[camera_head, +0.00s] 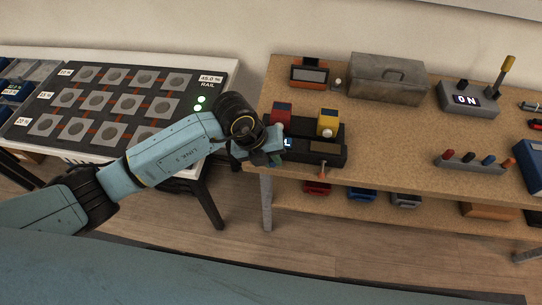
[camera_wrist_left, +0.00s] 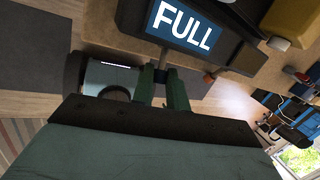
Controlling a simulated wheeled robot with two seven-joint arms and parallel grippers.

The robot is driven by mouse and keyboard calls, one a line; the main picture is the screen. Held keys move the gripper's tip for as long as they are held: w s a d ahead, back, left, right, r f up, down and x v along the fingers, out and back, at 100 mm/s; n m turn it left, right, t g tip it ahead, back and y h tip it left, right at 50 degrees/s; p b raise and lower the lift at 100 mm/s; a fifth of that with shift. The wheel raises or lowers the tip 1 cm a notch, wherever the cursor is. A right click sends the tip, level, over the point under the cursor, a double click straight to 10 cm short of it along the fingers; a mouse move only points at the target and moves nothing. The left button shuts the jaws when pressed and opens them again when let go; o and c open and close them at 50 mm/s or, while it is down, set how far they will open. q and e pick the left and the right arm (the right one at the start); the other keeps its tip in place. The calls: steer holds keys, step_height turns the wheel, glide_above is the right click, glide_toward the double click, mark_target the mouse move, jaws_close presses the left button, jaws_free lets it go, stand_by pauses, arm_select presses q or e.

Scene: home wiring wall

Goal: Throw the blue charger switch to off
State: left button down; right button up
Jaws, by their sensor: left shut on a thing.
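A black charger (camera_head: 327,153) stands at the left front edge of the bench, with a red block (camera_head: 281,113) and a yellow block (camera_head: 327,122) on it. Its blue-lit display (camera_wrist_left: 184,25) reads FULL in the left wrist view. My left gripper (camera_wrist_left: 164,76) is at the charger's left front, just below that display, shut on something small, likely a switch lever. The fingers hide it, so its colour and position cannot be told. An orange-tipped lever (camera_head: 323,169) juts from the charger's front to the right of my gripper. My right gripper is not in view.
A grey metal box (camera_head: 388,80) and a grey unit (camera_head: 468,98) with an ON display and yellow handle stand further right. A lower shelf holds several items.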

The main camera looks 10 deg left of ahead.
arm_select(q)
steer(key=shift+s+f+t, duration=0.2)
steer(key=shift+f+t, duration=0.15)
steer(key=shift+t, duration=0.35)
steer(key=shift+s+f+m+t+b, duration=0.15)
steer(key=shift+f+m+t+b, duration=0.2)
steer(key=shift+t+b, duration=0.55)
steer(key=t+b, duration=0.1)
steer(key=b, duration=0.4)
steer(key=t+b, duration=0.1)
steer(key=b, duration=0.4)
steer(key=shift+f+t, duration=0.3)
steer(key=shift+f, duration=0.1)
steer(key=shift+r+b, duration=0.1)
steer(key=shift+b, duration=0.7)
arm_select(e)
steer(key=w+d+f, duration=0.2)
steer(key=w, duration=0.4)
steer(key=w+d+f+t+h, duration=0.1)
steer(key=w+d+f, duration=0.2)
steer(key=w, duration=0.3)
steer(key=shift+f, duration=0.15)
arm_select(q)
steer(key=c, duration=1.4)
jaws_free()
steer(key=shift+s, duration=0.15)
